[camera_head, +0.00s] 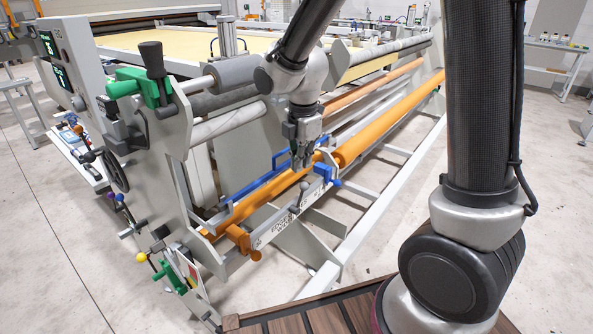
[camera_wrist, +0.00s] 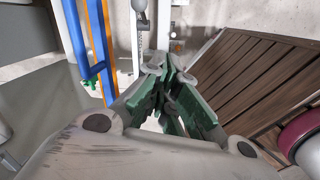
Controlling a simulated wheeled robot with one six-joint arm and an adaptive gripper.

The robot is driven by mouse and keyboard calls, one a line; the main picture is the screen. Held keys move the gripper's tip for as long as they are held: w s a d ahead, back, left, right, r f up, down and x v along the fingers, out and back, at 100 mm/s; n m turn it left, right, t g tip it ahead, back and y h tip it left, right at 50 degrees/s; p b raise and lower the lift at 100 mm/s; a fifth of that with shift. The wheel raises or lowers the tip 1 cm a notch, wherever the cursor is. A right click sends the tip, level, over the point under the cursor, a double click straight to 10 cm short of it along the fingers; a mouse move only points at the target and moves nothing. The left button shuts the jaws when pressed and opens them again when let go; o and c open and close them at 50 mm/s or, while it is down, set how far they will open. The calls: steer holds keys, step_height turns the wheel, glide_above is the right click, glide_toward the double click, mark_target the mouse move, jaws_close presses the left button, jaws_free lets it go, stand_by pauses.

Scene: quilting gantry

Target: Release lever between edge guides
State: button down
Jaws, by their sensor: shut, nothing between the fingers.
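A white rail with a printed scale (camera_head: 272,227) runs along the front of the machine and also shows in the wrist view (camera_wrist: 145,37). An orange edge guide (camera_head: 240,240) sits near its left end and a blue edge guide (camera_head: 326,174) near its right. Between them, a small grey lever (camera_head: 296,209) stands on the rail; a rounded grey knob, likely the lever's, shows at the top of the wrist view (camera_wrist: 139,6). My gripper (camera_head: 303,168) points down near the blue guide, above the rail. Its fingers (camera_wrist: 165,66) are together and empty. Contact with the lever cannot be told.
Orange rollers (camera_head: 385,125) and a blue bar (camera_head: 252,185) run behind the rail. A side plate with a black-knobbed green handle (camera_head: 153,85) stands left. A slatted wooden platform (camera_head: 310,318) lies in front.

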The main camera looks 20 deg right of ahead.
steer(key=w+n, duration=0.2)
steer(key=n, duration=0.3)
glide_above(303, 187)
steer(key=s+a, duration=0.4)
step_height(303, 187, down, 10)
steer(key=r, duration=0.1)
steer(key=shift+t, duration=0.3)
steer(key=w+d+f, duration=0.2)
steer(key=shift+w+d+f, duration=0.15)
steer(key=shift+f, duration=0.25)
steer(key=shift+w+d+f, duration=0.2)
steer(key=shift+w+d, duration=0.15)
steer(key=shift+d, duration=0.1)
steer(key=shift+w+d+f, duration=0.15)
steer(key=shift+w+d, duration=0.2)
steer(key=shift+d, duration=0.1)
